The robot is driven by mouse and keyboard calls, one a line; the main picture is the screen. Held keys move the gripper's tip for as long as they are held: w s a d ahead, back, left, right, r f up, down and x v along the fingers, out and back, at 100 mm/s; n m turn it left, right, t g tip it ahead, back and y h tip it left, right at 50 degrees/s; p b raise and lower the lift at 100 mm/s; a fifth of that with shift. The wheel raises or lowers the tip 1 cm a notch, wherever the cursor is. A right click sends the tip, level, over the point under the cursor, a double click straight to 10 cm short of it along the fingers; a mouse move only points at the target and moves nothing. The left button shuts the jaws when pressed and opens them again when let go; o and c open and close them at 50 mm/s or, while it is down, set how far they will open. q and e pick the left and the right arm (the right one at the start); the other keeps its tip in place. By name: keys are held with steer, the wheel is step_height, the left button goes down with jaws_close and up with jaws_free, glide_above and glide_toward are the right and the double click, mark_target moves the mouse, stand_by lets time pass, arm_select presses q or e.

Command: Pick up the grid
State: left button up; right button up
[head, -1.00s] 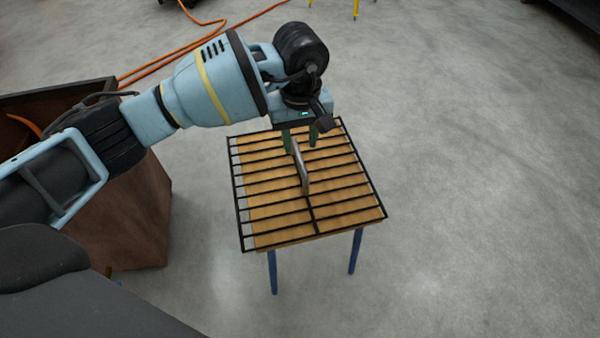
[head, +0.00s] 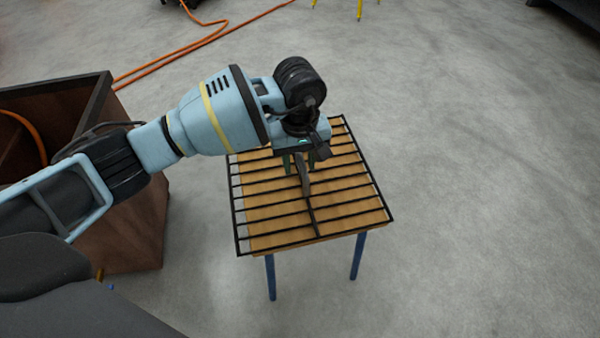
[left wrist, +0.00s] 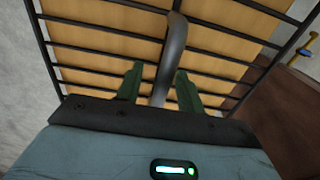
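The grid (head: 262,214) is a black barred frame lying flat on top of a small wooden-topped table with blue legs. A grey curved handle (head: 305,181) rises from its middle; in the left wrist view the handle (left wrist: 174,50) stands between the two green fingers. My left gripper (head: 298,170) points down over the grid, around the handle. Its fingers (left wrist: 157,85) are open, with a visible gap on each side of the handle. The lower end of the handle between the fingers is partly hidden by the gripper body. My right gripper is not in view.
The table (head: 300,248) stands on bare concrete floor. A brown open-topped box (head: 135,225) stands left of it, under my left arm. An orange hose (head: 190,43) lies on the floor at the back. The floor to the right is clear.

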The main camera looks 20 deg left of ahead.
arm_select(q)
steer(key=shift+r, duration=0.1)
jaws_close()
stand_by(0.3)
steer(key=shift+r, duration=0.1)
stand_by(0.8)
